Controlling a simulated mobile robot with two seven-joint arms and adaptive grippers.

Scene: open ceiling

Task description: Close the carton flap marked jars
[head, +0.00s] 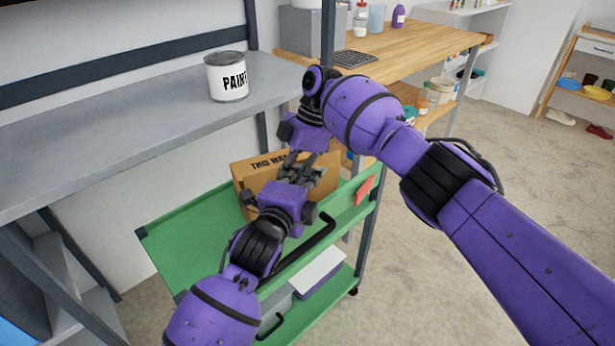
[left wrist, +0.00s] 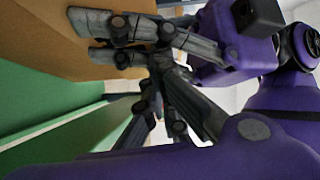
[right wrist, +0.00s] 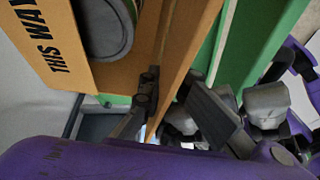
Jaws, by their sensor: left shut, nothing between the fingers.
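The brown carton (head: 246,172) stands on the green cart. A panel printed "THIS WAY" shows in the head view and at the left of the right wrist view (right wrist: 55,40). No "jars" mark is readable. A long cardboard edge (right wrist: 187,62) runs down the right wrist view. My left gripper (head: 312,176) is shut and empty at the carton's near side. My right gripper (head: 291,163) reaches down from above, close to the left one and beside the cardboard. Its fingers overlap the left's, so its opening is unclear. The arms hide much of the carton.
The green cart (head: 178,240) has a dark handle and a lower shelf. A red item (head: 365,190) lies right of the carton. A grey shelf (head: 120,125) with a paint can (head: 227,78) is at left. A wooden table (head: 425,45) stands behind. Floor at right is free.

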